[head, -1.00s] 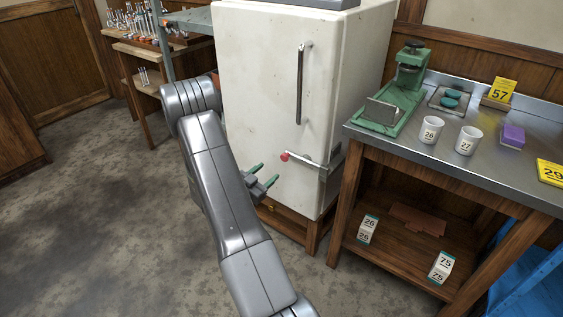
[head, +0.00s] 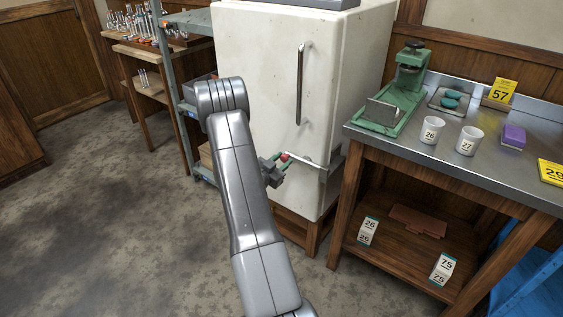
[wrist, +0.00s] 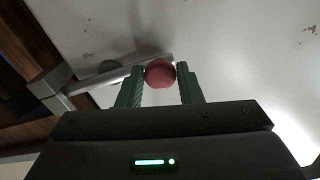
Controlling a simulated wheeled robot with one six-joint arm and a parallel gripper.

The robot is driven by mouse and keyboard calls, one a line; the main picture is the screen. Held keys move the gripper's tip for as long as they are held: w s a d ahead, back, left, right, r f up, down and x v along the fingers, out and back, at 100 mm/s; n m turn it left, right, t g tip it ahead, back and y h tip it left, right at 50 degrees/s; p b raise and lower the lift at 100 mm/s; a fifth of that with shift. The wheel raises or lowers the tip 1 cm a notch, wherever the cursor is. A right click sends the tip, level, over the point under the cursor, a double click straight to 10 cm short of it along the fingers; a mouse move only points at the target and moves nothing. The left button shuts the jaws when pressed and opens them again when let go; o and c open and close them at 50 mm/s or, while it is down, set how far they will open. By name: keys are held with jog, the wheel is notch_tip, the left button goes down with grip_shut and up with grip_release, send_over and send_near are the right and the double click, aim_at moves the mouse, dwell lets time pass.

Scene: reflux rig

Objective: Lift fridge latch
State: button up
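The white fridge (head: 262,75) stands upright with its door closed. Its latch (head: 323,172) is a metal lever low on the door's right side, reaching left to a red ball knob (head: 284,156). My gripper (head: 279,162) is at that knob, in front of the door. The latch lever (wrist: 105,80) runs left from the knob to a metal bracket. The lever looks nearly level, dipping slightly toward its right end.
A vertical door handle (head: 299,85) is above the latch. A steel-topped bench (head: 480,168) with cups and a green device stands close on the right. A metal shelf rack (head: 170,90) is left of the fridge. The floor (head: 95,220) at front left is clear.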

grip_shut()
jog(key=shift+f, duration=0.1)
jog(key=f+n, duration=0.1)
jog(key=n, duration=0.1)
jog(key=d+f+n, duration=0.1)
jog(key=f+n, duration=0.1)
jog(key=n, duration=0.1)
jog(key=s+f+n+b, duration=0.1)
jog(key=n, duration=0.2)
jog(key=shift+d+f, duration=0.25)
jog(key=shift+f, duration=0.05)
jog(key=n, duration=0.1)
jog(key=s+d+f+n, duration=0.1)
jog(key=n, duration=0.3)
jog(key=shift+s+d+f, duration=0.2)
jog(key=shift+d+f, duration=0.1)
jog(key=shift+d, duration=0.05)
jog(key=shift+s+d+f+n+p, duration=0.1)
jog(key=shift+s+d+n, duration=0.25)
jog(key=shift+n, duration=0.5)
jog(key=shift+s+d+f+n+p, duration=0.1)
jog(key=shift+s+d+n+p, duration=0.1)
jog(key=shift+d+n, duration=0.45)
jog(key=shift+s+d+f+n+p, duration=0.1)
jog(key=shift+s+d+n, duration=0.15)
jog(key=shift+n, duration=0.75)
jog(key=shift+s, duration=0.1)
